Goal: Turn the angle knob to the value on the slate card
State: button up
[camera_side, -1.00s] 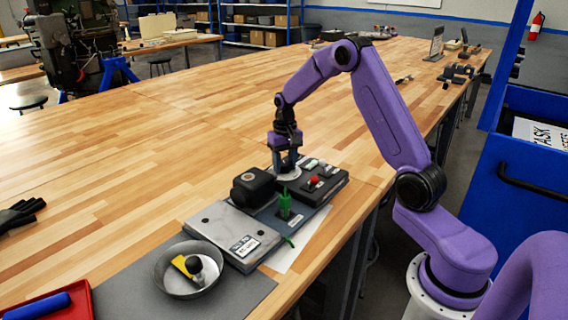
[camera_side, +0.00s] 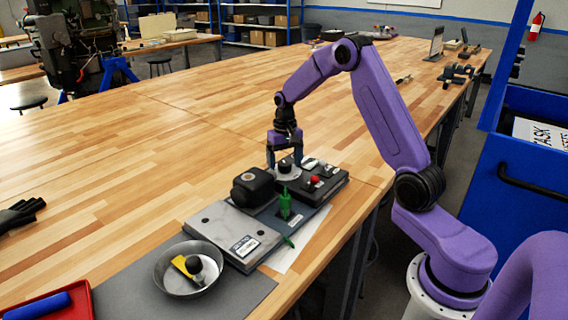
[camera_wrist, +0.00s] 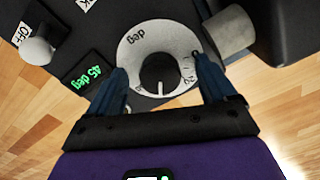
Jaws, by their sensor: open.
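The angle knob (camera_wrist: 159,73) is black with a white pointer line aimed at the bottom of the wrist picture. It sits on a pale round dial (camera_wrist: 130,54) marked "deg". A small display (camera_wrist: 87,79) beside it shows "45 deg" in green. My gripper (camera_wrist: 160,74) is open, with one blue finger on each side of the knob and visible gaps to it. In the side view the knob (camera_side: 284,166) shows between the fingers of my gripper (camera_side: 284,162). I cannot pick out a slate card or its value.
A green upright piece (camera_side: 284,204) stands in front. A labelled grey box (camera_side: 220,232) and a bowl (camera_side: 162,270) stand nearer.

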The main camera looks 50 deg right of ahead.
aim_at(285, 163)
jog(key=shift+r, duration=2.35)
jog(key=shift+c, duration=0.9)
jog(key=n, duration=0.4)
jog(key=shift+r, duration=0.35)
jog(key=shift+c, duration=0.2)
jog(key=n, duration=0.4)
jog(key=shift+r+n, duration=0.3)
jog(key=shift+r, duration=0.1)
jog(key=n, duration=0.4)
jog(key=shift+r+n, duration=0.3)
jog(key=shift+r, duration=0.1)
jog(key=n, duration=0.3)
jog(key=shift+r+n, duration=0.25)
jog(key=shift+n, duration=0.15)
jog(key=shift+f, duration=3.95)
